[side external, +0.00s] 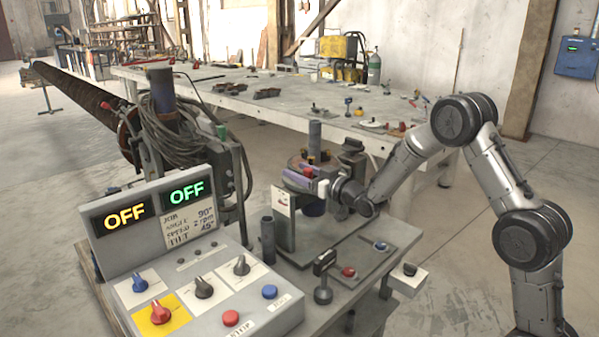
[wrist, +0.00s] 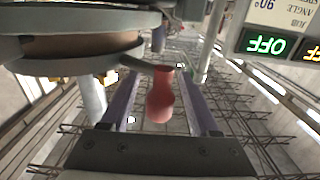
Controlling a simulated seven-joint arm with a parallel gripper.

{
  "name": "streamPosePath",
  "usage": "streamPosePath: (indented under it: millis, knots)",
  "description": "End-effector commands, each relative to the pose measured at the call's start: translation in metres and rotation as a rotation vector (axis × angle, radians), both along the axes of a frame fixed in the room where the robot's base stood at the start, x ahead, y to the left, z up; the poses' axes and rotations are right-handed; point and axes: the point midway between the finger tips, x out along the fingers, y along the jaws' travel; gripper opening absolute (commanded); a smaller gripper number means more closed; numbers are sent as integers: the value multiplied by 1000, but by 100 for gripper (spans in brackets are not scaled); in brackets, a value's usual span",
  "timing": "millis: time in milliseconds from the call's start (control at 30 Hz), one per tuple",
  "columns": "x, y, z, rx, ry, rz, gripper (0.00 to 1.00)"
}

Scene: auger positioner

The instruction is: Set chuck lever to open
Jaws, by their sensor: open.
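The chuck lever shows in the wrist view as a red, bulb-shaped handle (wrist: 160,97) on a thin grey stem, which runs left to the round grey chuck (wrist: 85,45). My gripper (wrist: 160,76) is open, with one purple finger on each side of the red handle. I see gaps on both sides, so the fingers look apart from it. In the side external view my gripper (side external: 292,177) is at the chuck on the positioner, below a grey vertical cylinder (side external: 315,134). The handle is hard to make out there among the fingers and chuck parts.
A control box (side external: 190,290) with knobs, buttons and two displays reading OFF stands at the front left. A small panel with red and blue buttons (side external: 365,257) and a black-topped lever (side external: 323,275) are in front of the chuck. A long workbench (side external: 230,95) stands behind.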

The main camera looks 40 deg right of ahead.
Motion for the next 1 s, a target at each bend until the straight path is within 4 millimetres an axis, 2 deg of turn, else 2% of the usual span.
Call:
streamPosePath:
  millis: [267, 600, 1000]
  knots:
    - [1, 0, 0, 0, 0, 0, 60]
    - [1, 0, 0, 0, 0, 0, 0]
    - [1, 0, 0, 0, 0, 0, 0]
